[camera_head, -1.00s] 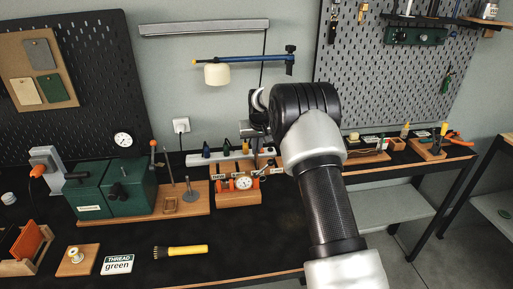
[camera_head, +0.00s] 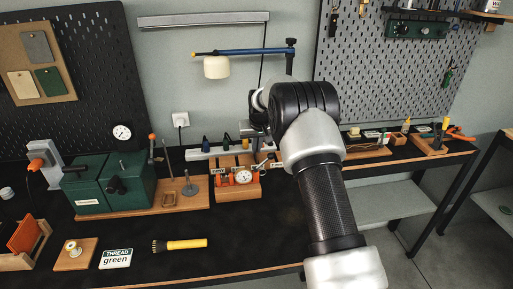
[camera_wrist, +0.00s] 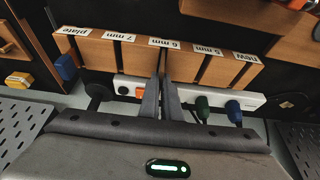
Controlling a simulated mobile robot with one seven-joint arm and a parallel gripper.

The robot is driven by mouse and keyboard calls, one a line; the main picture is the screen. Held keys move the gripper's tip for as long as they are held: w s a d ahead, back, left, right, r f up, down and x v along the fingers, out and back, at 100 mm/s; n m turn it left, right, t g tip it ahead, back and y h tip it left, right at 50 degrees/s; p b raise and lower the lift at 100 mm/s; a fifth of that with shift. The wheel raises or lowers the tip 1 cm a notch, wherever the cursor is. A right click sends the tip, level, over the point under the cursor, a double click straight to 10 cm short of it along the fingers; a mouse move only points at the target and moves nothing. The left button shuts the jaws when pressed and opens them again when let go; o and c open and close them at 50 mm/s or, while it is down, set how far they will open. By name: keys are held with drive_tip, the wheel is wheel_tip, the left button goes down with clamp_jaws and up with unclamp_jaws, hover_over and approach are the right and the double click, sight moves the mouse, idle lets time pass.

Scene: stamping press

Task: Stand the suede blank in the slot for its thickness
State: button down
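The slotted wooden rack (camera_wrist: 185,62) fills the upper wrist view, with upside-down labels plate, 7 mm, 6 mm, 5 mm and new. It also shows in the head view (camera_head: 238,187), partly behind my arm. My gripper (camera_wrist: 162,78) points at the middle of the rack, its fingertips close together just below the 6 mm label. A thin dark strip shows at the tips. I cannot tell whether it is a slot or a suede blank seen edge-on. No suede blank is clearly visible in the gripper.
A white power strip (camera_wrist: 235,99) with plugs lies behind the rack. A dial gauge (camera_head: 243,177) is at the rack. A green press (camera_head: 95,188) stands to its left. A brush (camera_head: 180,244), a thread sign (camera_head: 115,258) and a rust-coloured stack (camera_head: 25,235) are nearer the front.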

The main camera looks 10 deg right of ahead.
drive_tip(key=c, duration=1.9)
unclamp_jaws()
drive_tip(key=v, duration=1.7)
drive_tip(key=shift+r+b, duration=0.2)
drive_tip(key=shift+b, duration=0.15)
drive_tip(key=shift+s, duration=0.15)
